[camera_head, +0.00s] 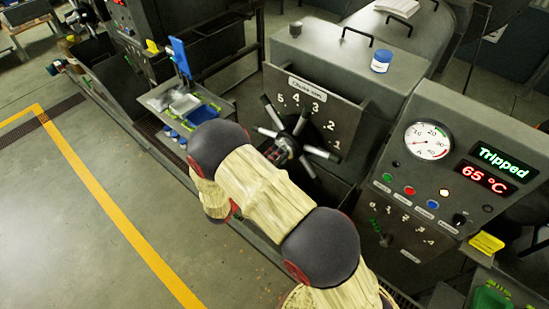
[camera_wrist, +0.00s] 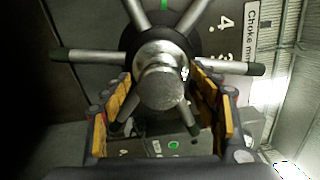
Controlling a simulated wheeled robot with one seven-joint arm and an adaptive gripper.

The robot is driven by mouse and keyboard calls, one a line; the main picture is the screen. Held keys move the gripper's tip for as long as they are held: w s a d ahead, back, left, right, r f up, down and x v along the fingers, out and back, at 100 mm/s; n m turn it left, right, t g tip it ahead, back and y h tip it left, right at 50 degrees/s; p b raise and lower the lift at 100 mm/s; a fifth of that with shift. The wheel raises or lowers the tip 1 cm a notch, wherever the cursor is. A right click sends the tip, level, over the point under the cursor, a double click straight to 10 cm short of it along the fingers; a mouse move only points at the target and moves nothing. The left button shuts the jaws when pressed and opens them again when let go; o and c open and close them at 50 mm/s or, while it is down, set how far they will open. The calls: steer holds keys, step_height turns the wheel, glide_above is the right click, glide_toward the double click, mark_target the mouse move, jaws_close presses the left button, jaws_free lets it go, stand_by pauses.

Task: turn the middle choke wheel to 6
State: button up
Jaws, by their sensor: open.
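The middle choke wheel (camera_head: 320,153) has a hub with several grey spokes. It is mounted on the dark panel below the "Choke mm" label (camera_head: 314,88), with the numbers 5 to 1 visible in an arc; no 6 is visible. In the wrist view, the wheel's round metal hub (camera_wrist: 165,88) faces the camera, and dark green tips show on some spokes. My gripper (camera_wrist: 163,82) is open, its yellow-padded fingers on either side of the hub; I cannot tell whether they touch it. In the head view, my gripper (camera_head: 278,152) partly hides the wheel. Its pointer setting is unclear.
A control box (camera_head: 450,165) at right shows "Tripped" and 65 °C, with a gauge, buttons and a smaller numbered selector. A blue-lidded jar (camera_head: 381,61) stands on the machine top. A tray table (camera_head: 185,105) is left of the wheel. The floor at left is clear.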

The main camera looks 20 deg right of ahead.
steer(key=v, duration=1.1)
steer(key=shift+s, duration=0.1)
